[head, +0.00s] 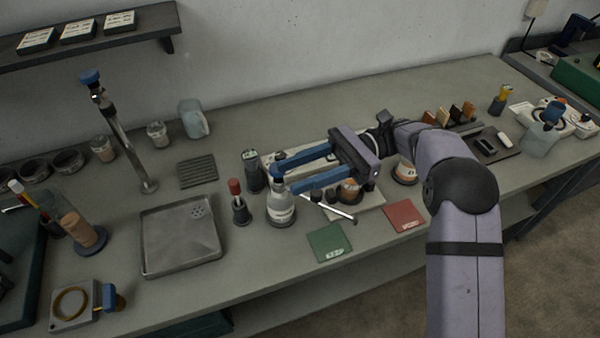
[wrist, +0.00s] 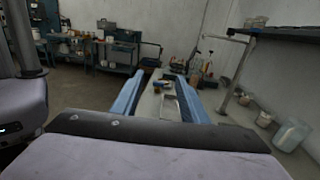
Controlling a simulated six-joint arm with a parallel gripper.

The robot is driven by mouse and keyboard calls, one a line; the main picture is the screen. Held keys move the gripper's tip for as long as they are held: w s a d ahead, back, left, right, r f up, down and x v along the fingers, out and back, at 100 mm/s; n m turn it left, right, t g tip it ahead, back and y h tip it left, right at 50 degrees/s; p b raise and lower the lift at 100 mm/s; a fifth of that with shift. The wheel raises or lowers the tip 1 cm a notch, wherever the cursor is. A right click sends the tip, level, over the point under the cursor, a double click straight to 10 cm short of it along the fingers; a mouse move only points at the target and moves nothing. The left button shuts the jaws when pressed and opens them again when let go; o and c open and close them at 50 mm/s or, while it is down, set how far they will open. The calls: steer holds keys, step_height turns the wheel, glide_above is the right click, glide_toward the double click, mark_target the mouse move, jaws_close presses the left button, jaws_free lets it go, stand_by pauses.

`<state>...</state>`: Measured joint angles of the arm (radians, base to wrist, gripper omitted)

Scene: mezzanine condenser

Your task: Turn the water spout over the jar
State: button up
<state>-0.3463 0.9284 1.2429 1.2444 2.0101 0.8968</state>
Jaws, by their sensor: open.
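A tall metal post (head: 125,150) stands at the back left of the bench, with a blue cap (head: 90,77) on top; I take it for the water spout. In the wrist view this post (wrist: 234,85) is at the right, with a thin arm (wrist: 216,37) reaching left from its top. A glass bottle with a white label (head: 281,213) stands upright below my fingertips; I cannot tell whether it is the jar. My gripper (head: 285,175) is open, pointing left, with nothing visibly held. It is well right of the post.
A shallow metal tray (head: 165,263) lies in front of the post. A red-topped bottle (head: 239,205) and a dark container (head: 252,172) stand near my fingertips. A clear pitcher (head: 194,120) and a slatted mat (head: 197,172) are behind. A shelf (head: 90,38) hangs above left.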

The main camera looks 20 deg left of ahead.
steer(key=shift+r+p, duration=0.3)
steer(key=shift+r, duration=0.25)
steer(key=shift+w+d, duration=0.15)
steer(key=shift+w, duration=0.05)
steer(key=c, duration=0.8)
steer(key=w+d+m+t+y+p, duration=0.1)
steer(key=w+d, duration=0.1)
steer(key=d, duration=0.1)
steer(key=w+d+r+m+t+y+p, duration=0.1)
steer(key=w+d, duration=0.2)
steer(key=d, duration=0.1)
steer(key=w+d+r+m+t+y+p, duration=0.1)
steer(key=w+d+m+t+y+p, duration=0.1)
steer(key=w+d, duration=0.1)
steer(key=shift+d, duration=0.15)
jaws_close()
steer(key=d+f+m+t+y+p, duration=0.35)
steer(key=d+m+t+y, duration=0.2)
steer(key=d+m, duration=0.45)
steer(key=s+a+f+m+t+h, duration=0.2)
steer(key=s+f+m+t, duration=0.3)
steer(key=m, duration=0.5)
steer(key=s+a+f+m+t+h+p, duration=0.1)
steer(key=s+f+m+t, duration=0.3)
steer(key=s+m, duration=0.6)
steer(key=shift+s+a+f+t+h, duration=0.35)
steer(key=shift+a+t+h, duration=0.2)
steer(key=shift+a+h, duration=0.2)
